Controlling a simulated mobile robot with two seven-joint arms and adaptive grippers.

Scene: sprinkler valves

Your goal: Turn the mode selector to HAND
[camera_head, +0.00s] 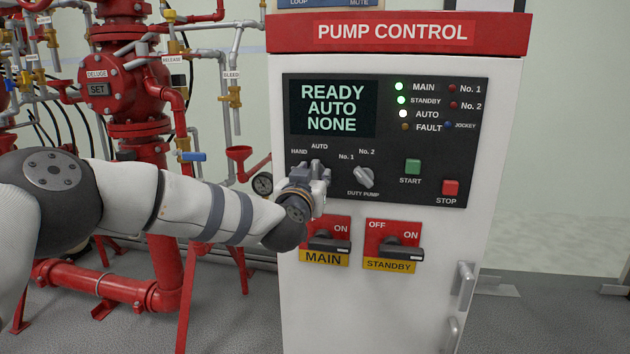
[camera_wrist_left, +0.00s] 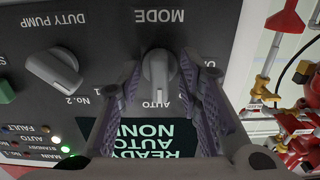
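The grey mode selector knob (camera_wrist_left: 158,72) sits on the dark panel, with its pointer line towards AUTO in the upside-down left wrist view. The display (camera_head: 332,107) reads READY, AUTO, NONE. My left gripper (camera_head: 318,172) is at the selector and covers most of it in the head view. In the left wrist view its two ribbed fingers (camera_wrist_left: 160,80) stand on either side of the knob, with narrow gaps showing, so it looks open around the knob. The HAND label (camera_head: 299,152) shows above the gripper in the head view. My right gripper is out of view.
The duty pump knob (camera_head: 364,177) is close to the right of the gripper. Green START (camera_head: 413,167) and red STOP (camera_head: 450,187) buttons are farther right. MAIN (camera_head: 328,242) and STANDBY (camera_head: 395,250) switch handles stick out below. Red piping (camera_head: 110,285) stands at left.

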